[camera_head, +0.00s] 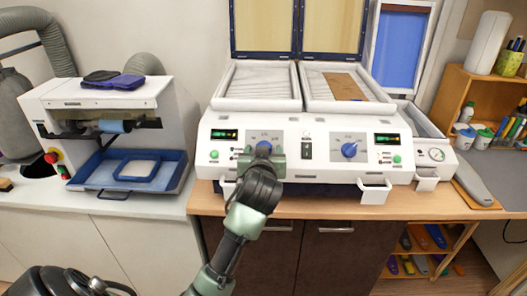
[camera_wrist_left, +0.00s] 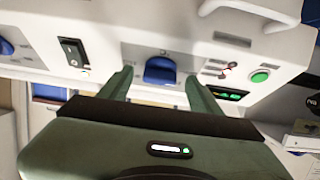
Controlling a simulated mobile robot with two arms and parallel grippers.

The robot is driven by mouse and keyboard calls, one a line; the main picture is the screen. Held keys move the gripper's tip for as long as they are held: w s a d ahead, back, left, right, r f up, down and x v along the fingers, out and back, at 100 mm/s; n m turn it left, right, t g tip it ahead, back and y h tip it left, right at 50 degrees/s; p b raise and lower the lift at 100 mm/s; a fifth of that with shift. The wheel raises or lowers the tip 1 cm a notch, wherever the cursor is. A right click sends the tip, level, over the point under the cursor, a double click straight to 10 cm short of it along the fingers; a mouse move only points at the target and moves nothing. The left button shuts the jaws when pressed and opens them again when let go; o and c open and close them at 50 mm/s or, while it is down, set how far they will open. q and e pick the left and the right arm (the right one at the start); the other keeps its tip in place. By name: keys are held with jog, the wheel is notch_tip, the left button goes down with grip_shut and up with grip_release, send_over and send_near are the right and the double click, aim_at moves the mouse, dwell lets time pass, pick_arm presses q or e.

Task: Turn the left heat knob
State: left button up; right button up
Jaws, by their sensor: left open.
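The left heat knob (camera_head: 264,146) is blue and sits on the white front panel of the two-bay heating machine (camera_head: 226,170). My left gripper (camera_head: 262,158) is in front of it and hides part of it in the head view. In the left wrist view the blue knob (camera_wrist_left: 160,70) shows between the two green fingers of my left gripper (camera_wrist_left: 158,78). The fingers are open, one on each side, with gaps to the knob. The right heat knob (camera_head: 349,150) is also blue and stands free. My right gripper is not in view.
A rocker switch (camera_head: 305,154) sits between the knobs, and a green button (camera_head: 214,154) is left of the left knob. White handles (camera_head: 374,190) stick out below the panel. The lids are raised; a brown sheet (camera_head: 343,86) lies in the right bay.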

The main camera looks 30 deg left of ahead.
pick_arm(q)
jog(key=b+v, duration=0.1)
jog(key=v, duration=0.5)
jog(key=shift+s+d, duration=0.25)
jog(key=shift+s, duration=0.1)
